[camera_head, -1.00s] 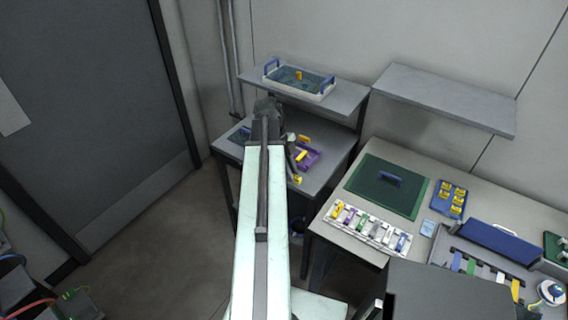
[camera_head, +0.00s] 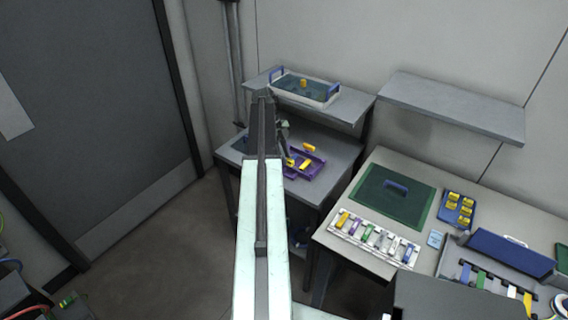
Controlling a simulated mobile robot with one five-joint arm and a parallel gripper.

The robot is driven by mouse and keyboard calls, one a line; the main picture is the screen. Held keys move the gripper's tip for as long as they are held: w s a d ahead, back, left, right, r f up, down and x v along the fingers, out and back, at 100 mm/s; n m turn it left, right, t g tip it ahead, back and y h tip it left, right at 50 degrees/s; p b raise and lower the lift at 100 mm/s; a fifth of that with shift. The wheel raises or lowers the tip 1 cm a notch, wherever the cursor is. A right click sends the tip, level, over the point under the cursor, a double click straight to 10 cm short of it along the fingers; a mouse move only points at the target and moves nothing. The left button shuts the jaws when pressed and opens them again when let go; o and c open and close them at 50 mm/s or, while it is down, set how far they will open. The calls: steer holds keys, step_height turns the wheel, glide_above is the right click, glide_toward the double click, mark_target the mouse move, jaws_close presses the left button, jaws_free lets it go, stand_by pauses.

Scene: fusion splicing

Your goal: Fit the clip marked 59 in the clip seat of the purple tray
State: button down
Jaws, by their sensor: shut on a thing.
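The purple tray (camera_head: 318,160) lies on the grey table at the back, partly hidden behind my arm. Two yellow pieces are in or over it: one at its back (camera_head: 309,147) and one near its middle (camera_head: 304,164). My gripper (camera_head: 288,158) is at the tray's left side, largely hidden by my arm, and is shut on a small yellow clip (camera_head: 290,162). I cannot tell whether this clip touches the tray. Its number is too small to read, and I cannot make out the clip seat.
A shelf behind holds a white tray with blue handles (camera_head: 304,88). Another shelf (camera_head: 450,102) is empty. The right bench carries a green mat (camera_head: 394,193), a white rack of coloured clips (camera_head: 373,237) and a blue tray of yellow pieces (camera_head: 457,208).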

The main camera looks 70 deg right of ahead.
steer(key=shift+f+b, duration=0.95)
steer(key=shift+f, duration=0.75)
steer(key=shift+a, duration=0.15)
steer(key=c, duration=1.4)
jaws_free()
steer(key=shift+s+r, duration=0.1)
steer(key=shift+r, duration=0.15)
steer(key=p+v, duration=1.2)
steer(key=shift+w+r, duration=0.2)
steer(key=shift+r, duration=0.1)
